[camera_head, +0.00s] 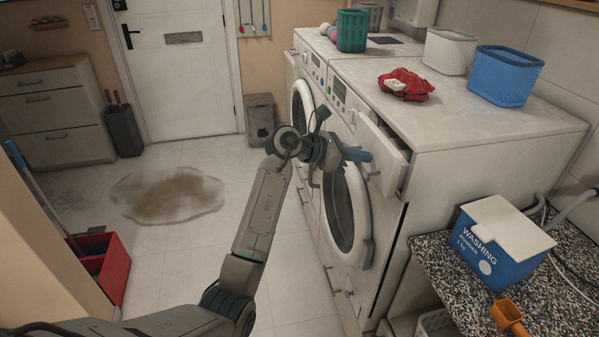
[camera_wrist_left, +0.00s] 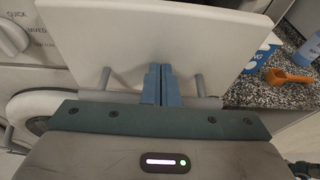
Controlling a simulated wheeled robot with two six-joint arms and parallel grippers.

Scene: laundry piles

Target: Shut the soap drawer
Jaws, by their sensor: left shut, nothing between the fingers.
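The soap drawer (camera_head: 384,158) is a white drawer at the top front corner of the nearer washing machine (camera_head: 440,125). It stands pulled out, with a gap behind its front panel. In the left wrist view its white front (camera_wrist_left: 155,35) fills the upper middle, with two handle posts standing out from it. My left gripper (camera_head: 362,156) is at the drawer front, with its blue fingers (camera_wrist_left: 157,85) shut and empty. The fingertips lie between the handle posts, close against the panel; I cannot tell if they touch. My right gripper is not in view.
A red cloth (camera_head: 405,84), a white basket (camera_head: 449,50) and a blue basket (camera_head: 505,75) stand on the machine tops. A blue washing powder box (camera_head: 497,242) and orange scoop (camera_head: 508,315) are on the speckled counter at right. The floor left of the machines is mostly open.

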